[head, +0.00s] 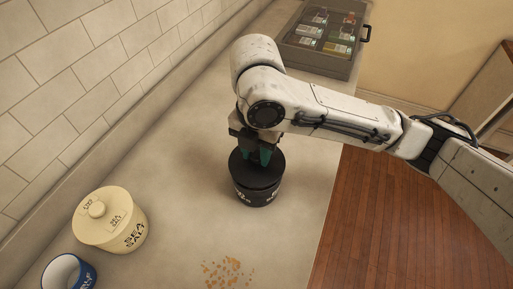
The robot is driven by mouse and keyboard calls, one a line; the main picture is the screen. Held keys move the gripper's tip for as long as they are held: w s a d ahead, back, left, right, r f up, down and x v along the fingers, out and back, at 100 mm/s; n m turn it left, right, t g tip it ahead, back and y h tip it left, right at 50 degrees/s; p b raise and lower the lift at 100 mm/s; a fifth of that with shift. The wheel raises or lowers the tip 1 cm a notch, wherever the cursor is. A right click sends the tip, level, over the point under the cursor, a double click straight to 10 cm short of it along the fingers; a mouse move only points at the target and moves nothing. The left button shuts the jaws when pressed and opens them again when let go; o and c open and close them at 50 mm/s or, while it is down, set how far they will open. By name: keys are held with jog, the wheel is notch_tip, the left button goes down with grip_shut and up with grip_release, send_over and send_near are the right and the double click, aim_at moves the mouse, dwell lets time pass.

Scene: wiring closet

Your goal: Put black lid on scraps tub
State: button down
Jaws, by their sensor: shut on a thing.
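The black lid (246,173) is at the top of a dark tub (257,196) with white lettering, which stands upright on the counter. The lettering is too small to read, so I cannot tell for sure that it says scraps. The lid covers the tub's opening; I cannot tell whether it is fully seated. My gripper (257,157) points down from above, its teal fingers shut on the lid near its middle. The arm partly hides the lid's far side, and the grip point is hard to see.
A cream sea salt jar (112,222) and a blue-and-white cup (69,273) stand at the lower left. Orange crumbs (228,273) lie in front. A clear-topped case (322,38) sits at the back. The counter (190,190) drops off on the right to a wooden floor.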

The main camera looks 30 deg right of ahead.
aim_at(256, 155)
jog(key=shift+f+b, duration=0.85)
jog(key=shift+f, duration=0.2)
dwell(0.9)
jog(key=c, duration=1.1)
grip_release()
jog(key=o, duration=0.6)
jog(key=shift+r+p, duration=3.5)
jog(key=shift+r, duration=0.55)
